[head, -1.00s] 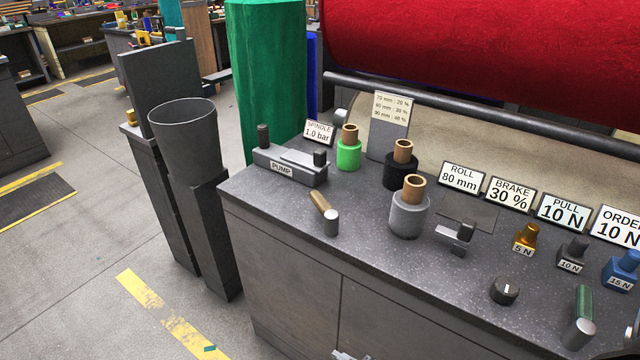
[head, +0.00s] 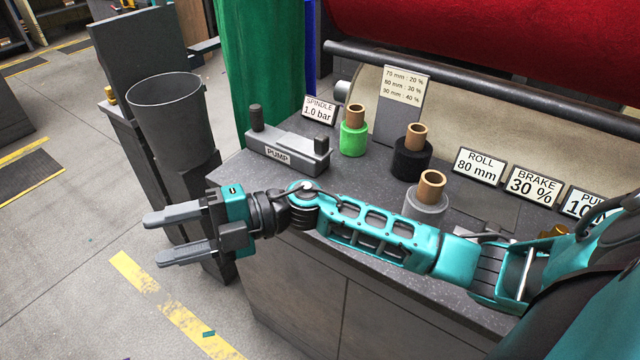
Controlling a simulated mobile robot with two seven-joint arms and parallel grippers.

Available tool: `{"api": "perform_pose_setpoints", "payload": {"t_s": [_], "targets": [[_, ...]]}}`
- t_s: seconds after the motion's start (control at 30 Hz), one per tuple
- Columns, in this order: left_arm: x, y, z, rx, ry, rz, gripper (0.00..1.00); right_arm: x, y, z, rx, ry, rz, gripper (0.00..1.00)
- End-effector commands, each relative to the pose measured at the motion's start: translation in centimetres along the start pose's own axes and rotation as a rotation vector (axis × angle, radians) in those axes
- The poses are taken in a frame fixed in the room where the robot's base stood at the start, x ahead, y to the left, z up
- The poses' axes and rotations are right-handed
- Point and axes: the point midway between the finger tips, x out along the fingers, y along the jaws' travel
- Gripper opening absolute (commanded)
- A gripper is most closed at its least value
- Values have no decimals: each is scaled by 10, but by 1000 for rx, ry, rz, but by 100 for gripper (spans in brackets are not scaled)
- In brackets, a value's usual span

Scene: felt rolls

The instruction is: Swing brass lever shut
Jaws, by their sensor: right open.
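My teal right arm crosses the picture from the right, over the worktop's front edge. My left gripper is out of view.
On the worktop (head: 262,182) stand a pump block (head: 287,150), a green spool (head: 353,139), a black spool (head: 411,155) and a partly hidden grey spool (head: 427,201). Sign plates line its back. A grey bin (head: 172,110) stands left. A red felt roll (head: 480,45) hangs behind.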

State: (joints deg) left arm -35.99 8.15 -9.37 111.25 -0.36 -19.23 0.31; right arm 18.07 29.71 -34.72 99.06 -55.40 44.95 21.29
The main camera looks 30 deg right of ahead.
Motion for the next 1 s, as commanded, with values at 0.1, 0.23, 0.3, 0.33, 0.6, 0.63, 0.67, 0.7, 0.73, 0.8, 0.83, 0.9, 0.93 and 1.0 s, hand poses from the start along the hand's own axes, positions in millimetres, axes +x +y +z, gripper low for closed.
{"api": "perform_pose_setpoints", "payload": {"t_s": [0.1,0.23,0.3,0.33,0.6,0.63,0.67,0.7,0.73,0.8,0.83,0.9,0.93,1.0], "targets": [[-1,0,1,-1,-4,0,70,-16,-8,8,-181,121,-332,53],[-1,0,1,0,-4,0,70,-66,-14,35,-301,156,-737,53],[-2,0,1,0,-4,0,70,-102,-8,55,-335,127,-953,53],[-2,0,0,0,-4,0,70,-120,-3,63,-340,107,-1041,53],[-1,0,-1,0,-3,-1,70,-241,60,100,-285,-138,-1560,53],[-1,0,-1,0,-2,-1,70,-248,65,101,-276,-158,-1586,53],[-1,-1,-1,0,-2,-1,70,-254,68,101,-268,-173,-1608,53],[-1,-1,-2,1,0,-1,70,-260,71,102,-260,-189,-1629,53],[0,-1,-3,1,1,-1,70,-262,73,102,-255,-196,-1639,53],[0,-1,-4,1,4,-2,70,-266,71,103,-250,-204,-1652,53],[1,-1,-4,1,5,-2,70,-267,68,104,-249,-205,-1654,53],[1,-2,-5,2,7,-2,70,-267,58,106,-248,-203,-1653,53],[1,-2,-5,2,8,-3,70,-268,53,108,-248,-201,-1653,53],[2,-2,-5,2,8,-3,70,-268,40,111,-247,-200,-1652,53]]}}
